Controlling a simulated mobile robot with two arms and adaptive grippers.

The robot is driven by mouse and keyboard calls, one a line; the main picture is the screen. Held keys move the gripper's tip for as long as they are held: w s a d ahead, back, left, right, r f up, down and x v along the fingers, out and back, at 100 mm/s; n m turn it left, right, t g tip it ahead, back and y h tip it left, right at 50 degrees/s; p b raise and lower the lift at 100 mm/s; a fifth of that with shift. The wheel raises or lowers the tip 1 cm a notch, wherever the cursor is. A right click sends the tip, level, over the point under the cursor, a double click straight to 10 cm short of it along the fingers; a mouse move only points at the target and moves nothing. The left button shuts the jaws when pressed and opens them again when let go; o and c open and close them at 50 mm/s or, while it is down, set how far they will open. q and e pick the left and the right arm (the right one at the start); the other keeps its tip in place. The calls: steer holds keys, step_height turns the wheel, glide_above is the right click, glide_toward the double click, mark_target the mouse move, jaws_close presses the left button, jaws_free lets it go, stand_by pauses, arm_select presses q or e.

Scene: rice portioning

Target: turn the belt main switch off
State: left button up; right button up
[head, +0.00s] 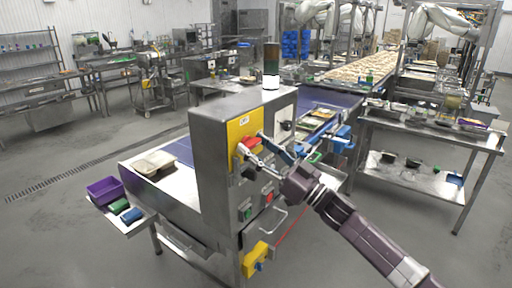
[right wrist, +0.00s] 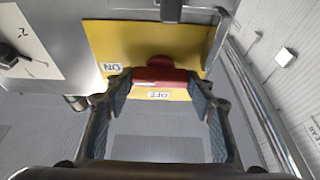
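The belt main switch is a red rotary handle (head: 248,147) on a yellow plate (head: 237,128) on the grey control cabinet. In the right wrist view the red handle (right wrist: 160,76) lies crosswise, in line with the ON label (right wrist: 114,67). The OFF label (right wrist: 158,95) is to one side of it. My right gripper (head: 253,145) is at the switch. Its open fingers straddle the handle, one fingertip beside each end; whether they touch it I cannot tell. My left gripper is not in view.
Green and red buttons (head: 268,197) and a yellow box (head: 258,259) are lower on the cabinet. A signal tower (head: 271,67) stands on top. The blue belt (head: 336,100) runs behind, with blue parts and trays near my arm. Open floor lies in front.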

steer(key=c, duration=0.3)
steer(key=n+g+b, duration=0.1)
steer(key=n, duration=0.1)
steer(key=n+g+y+b, duration=0.1)
steer(key=n+b, duration=0.1)
steer(key=shift+f+n, duration=0.2)
steer(key=shift+n, duration=0.1)
steer(key=n+g+b, duration=0.2)
steer(key=n, duration=0.1)
steer(key=n+g+y+b, duration=0.1)
steer(key=n+b, duration=0.1)
steer(key=n, duration=0.2)
steer(key=shift+w+d+r+g, duration=0.1)
steer(key=shift+g, duration=0.3)
steer(key=n+g+b, duration=0.1)
steer(key=n, duration=0.2)
steer(key=n+g+h+b, duration=0.1)
steer(key=n, duration=0.1)
steer(key=shift+r+n, duration=0.1)
steer(key=shift+n, duration=0.3)
steer(key=n, duration=0.2)
steer(key=shift+n+g+h, duration=0.3)
steer(key=shift+g+h, duration=0.1)
steer(key=shift+n+h, duration=0.5)
steer(key=shift+n, duration=0.7)
steer(key=shift+g, duration=0.3)
